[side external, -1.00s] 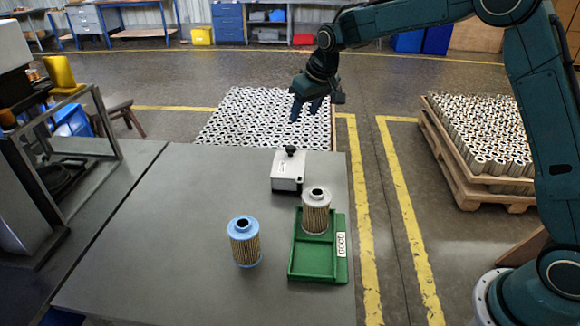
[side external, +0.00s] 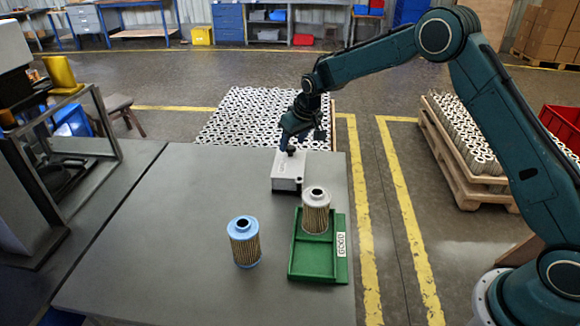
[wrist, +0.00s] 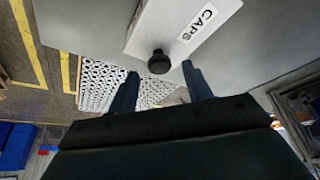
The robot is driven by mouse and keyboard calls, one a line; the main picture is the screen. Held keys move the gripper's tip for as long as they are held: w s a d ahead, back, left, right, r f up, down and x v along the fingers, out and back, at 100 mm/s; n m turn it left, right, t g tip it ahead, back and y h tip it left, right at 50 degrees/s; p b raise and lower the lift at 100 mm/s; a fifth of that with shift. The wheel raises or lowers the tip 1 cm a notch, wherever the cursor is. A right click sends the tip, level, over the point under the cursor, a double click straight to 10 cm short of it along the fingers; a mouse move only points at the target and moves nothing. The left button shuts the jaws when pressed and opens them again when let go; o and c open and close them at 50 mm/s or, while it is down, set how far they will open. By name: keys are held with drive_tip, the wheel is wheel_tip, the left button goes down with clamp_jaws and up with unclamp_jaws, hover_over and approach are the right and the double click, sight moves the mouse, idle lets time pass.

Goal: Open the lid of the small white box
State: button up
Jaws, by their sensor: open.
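The small white box (side external: 287,172) stands closed near the back right of the grey table. A black knob (side external: 290,152) sits on its lid. In the wrist view the box (wrist: 182,30) carries a CAPS label, and the knob (wrist: 159,62) shows between and beyond the two fingers. My gripper (side external: 287,146) is above the back of the box, its fingers pointing down close to the knob. In the wrist view my gripper (wrist: 158,76) is open, with nothing held. I cannot tell whether a finger touches the knob.
A green tray (side external: 312,262) marked GOOD holds a white-capped filter cartridge (side external: 316,212) in front of the box. A blue-capped cartridge (side external: 244,242) stands to its left. The left and middle of the table (side external: 170,230) are clear.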

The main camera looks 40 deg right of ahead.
drive_tip(key=shift+x, duration=0.85)
clamp_jaws()
